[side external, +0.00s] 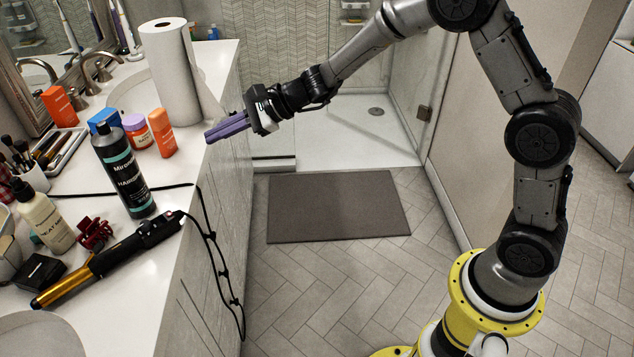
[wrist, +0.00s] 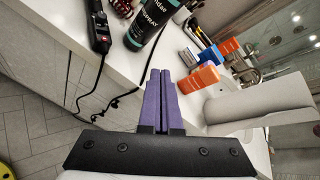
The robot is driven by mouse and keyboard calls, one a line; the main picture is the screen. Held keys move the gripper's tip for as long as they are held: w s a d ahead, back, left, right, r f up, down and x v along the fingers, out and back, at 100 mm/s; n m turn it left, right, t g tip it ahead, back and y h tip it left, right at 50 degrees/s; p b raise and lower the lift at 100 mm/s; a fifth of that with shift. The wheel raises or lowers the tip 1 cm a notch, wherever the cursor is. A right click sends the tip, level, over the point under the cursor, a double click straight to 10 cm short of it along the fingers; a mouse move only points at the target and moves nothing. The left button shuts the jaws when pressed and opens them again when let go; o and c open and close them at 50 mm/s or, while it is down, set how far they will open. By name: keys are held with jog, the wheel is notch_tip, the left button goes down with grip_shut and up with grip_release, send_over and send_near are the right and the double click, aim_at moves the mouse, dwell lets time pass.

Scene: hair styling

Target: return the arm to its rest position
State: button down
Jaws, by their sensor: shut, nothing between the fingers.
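My gripper (side external: 208,138) has purple fingers and is shut with nothing between them. In the side external view it points left, at the edge of the white counter (side external: 205,160), just right of the paper towel roll (side external: 170,75). In the wrist view the two purple fingers (wrist: 160,75) lie side by side, pointing toward the bottles on the counter. My arm reaches across from its yellow base at the lower right. I cannot tell the exact height of the fingertips over the counter edge.
A black spray bottle (side external: 122,170), an orange bottle (side external: 162,132), a curling iron (side external: 105,260) and a red hair clip (side external: 95,232) are on the counter. The iron's black cord (side external: 215,250) hangs over the front edge. The floor around the brown mat (side external: 338,207) is clear.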

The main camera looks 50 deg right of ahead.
jog(key=s+d+r+n+g, duration=0.1)
jog(key=s+r+n, duration=0.55)
jog(key=s, duration=0.45)
jog(key=s+d+r+n+g, duration=0.1)
jog(key=s+r+n, duration=0.4)
jog(key=s+r, duration=0.45)
jog(key=s+d+f+n+h, duration=0.4)
jog(key=s+d+f, duration=0.1)
jog(key=s, duration=0.4)
jog(key=s+d+f+n+g+h, duration=0.1)
jog(key=s+d+f+n+h, duration=0.3)
jog(key=s+d, duration=0.4)
jog(key=shift+s+d+f+h, duration=0.2)
jog(key=shift+s+f+h, duration=0.3)
jog(key=shift+s+f, duration=0.35)
jog(key=shift+r, duration=0.1)
